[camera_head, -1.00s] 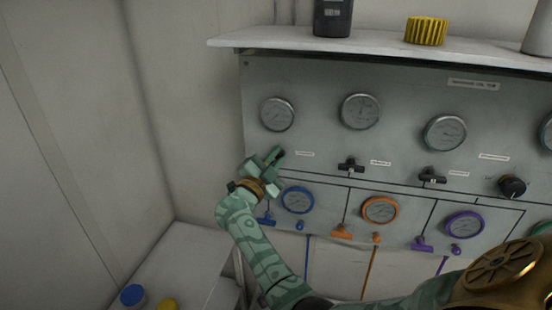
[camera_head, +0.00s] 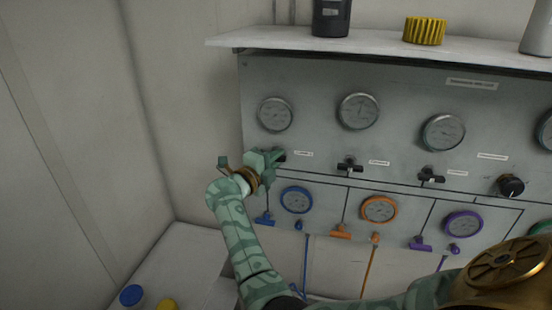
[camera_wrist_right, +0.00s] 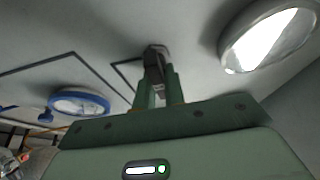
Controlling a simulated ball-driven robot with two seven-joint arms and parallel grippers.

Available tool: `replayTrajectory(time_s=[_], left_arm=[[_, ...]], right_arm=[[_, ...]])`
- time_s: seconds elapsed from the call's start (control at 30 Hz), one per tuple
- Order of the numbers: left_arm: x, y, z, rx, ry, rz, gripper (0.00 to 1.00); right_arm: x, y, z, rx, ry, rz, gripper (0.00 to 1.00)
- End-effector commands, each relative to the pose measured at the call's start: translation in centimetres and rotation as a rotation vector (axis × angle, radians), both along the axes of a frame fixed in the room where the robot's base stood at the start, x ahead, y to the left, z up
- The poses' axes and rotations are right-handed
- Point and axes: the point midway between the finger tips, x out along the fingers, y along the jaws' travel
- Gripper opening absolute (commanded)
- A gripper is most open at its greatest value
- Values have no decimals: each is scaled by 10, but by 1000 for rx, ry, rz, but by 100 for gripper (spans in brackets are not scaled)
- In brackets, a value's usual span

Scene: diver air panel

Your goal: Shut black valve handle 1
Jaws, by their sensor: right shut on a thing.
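Black valve handle 1 (camera_head: 281,156) is the leftmost black handle on the grey panel (camera_head: 400,75), below the leftmost gauge (camera_head: 275,114). My right gripper (camera_head: 275,157) is at it and covers most of it in the head view. In the right wrist view, the fingers (camera_wrist_right: 157,90) are shut on the dark handle (camera_wrist_right: 155,58), whose end shows between and beyond them. The handle's exact angle is hard to tell behind the fingers. My left gripper is not in view.
Two more black handles (camera_head: 350,167) (camera_head: 432,176) and a round black knob (camera_head: 512,186) stick out to the right. Below are blue (camera_head: 265,219), orange (camera_head: 341,232) and purple (camera_head: 420,244) handles. A white shelf (camera_head: 380,45) overhangs the panel. Bare wall lies left.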

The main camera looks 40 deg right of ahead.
Motion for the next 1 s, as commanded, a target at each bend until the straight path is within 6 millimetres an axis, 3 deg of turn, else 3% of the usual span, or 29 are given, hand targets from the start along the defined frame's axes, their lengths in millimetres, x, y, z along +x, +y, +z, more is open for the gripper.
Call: replayTrajectory(time_s=[0.57,0.6,0.63,1.0], left_arm=[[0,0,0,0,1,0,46],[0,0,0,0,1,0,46],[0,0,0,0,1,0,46],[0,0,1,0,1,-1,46]], right_arm=[[0,0,-1,20,-23,2,0],[0,0,-1,20,-23,2,22],[0,0,-1,20,-23,2,31],[0,1,0,18,-22,1,33]])
